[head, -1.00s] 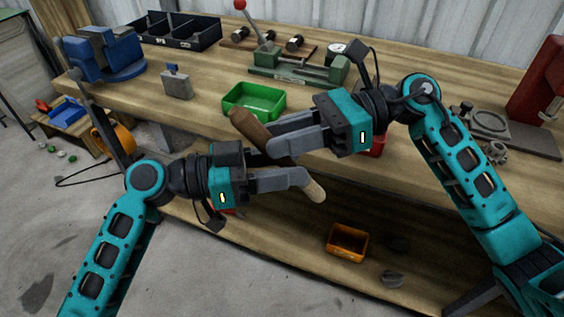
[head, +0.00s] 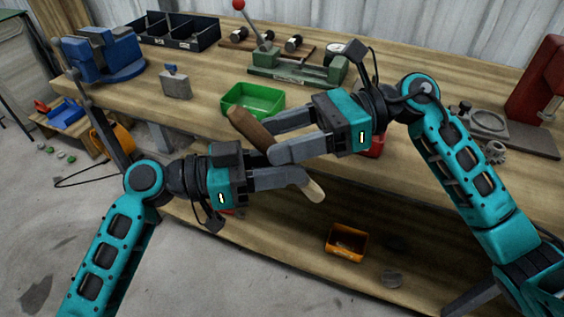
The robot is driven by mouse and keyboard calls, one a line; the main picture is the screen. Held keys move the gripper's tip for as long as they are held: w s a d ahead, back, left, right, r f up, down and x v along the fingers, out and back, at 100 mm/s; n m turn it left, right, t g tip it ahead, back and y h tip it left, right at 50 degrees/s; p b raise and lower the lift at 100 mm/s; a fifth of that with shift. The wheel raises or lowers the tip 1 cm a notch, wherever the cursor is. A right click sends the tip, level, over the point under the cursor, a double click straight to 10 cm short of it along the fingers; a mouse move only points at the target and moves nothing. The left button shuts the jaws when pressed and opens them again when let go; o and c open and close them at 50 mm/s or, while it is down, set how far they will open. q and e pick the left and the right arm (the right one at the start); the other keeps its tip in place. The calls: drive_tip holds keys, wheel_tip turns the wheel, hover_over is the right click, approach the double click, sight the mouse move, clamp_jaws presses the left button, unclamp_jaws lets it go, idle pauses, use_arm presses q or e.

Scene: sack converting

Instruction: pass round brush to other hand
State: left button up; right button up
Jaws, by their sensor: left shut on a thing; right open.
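The round brush has a thick brown part (head: 250,128) and a pale rounded end (head: 315,191). It is held slantwise in the air in front of the workbench. My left gripper (head: 298,178), on the arm from the left, is shut on the brush near its pale end. My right gripper (head: 270,143), on the arm from the right, is open, with its fingers apart on either side of the brown part. The middle of the brush is hidden behind the fingers, so I cannot tell whether the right fingers touch it.
A green bin (head: 253,99) stands on the workbench (head: 215,75) just behind the brush. A blue vise (head: 103,57), a black divided tray (head: 176,34) and a green press (head: 298,68) stand further back. An orange bin (head: 346,243) sits on the lower shelf.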

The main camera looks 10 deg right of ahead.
drive_tip(key=d+r, duration=0.2)
drive_tip(key=d, duration=0.9)
drive_tip(key=s+a+f+m+g+y, duration=0.2)
drive_tip(key=s+a+f+m+y, duration=0.3)
drive_tip(key=s+f+m, duration=0.45)
drive_tip(key=w+a+f+m+t+h, duration=0.2)
drive_tip(key=f+m+t, duration=0.35)
drive_tip(key=m, duration=0.25)
drive_tip(key=w+a+f+m+t+h, duration=0.2)
drive_tip(key=w+f+m+t+h, duration=0.15)
drive_tip(key=m+t, duration=0.3)
drive_tip(key=s+d+f+m+t+h, duration=0.1)
drive_tip(key=d+f+m+h, duration=0.3)
drive_tip(key=m, duration=0.9)
drive_tip(key=s+d+f+m+t+h, duration=0.1)
drive_tip(key=s+d+f+m+h, duration=0.2)
drive_tip(key=f+m+h, duration=0.6)
drive_tip(key=d+f+m, duration=0.1)
drive_tip(key=m, duration=0.3)
drive_tip(key=shift+d+m, duration=0.25)
drive_tip(key=shift+m, duration=0.15)
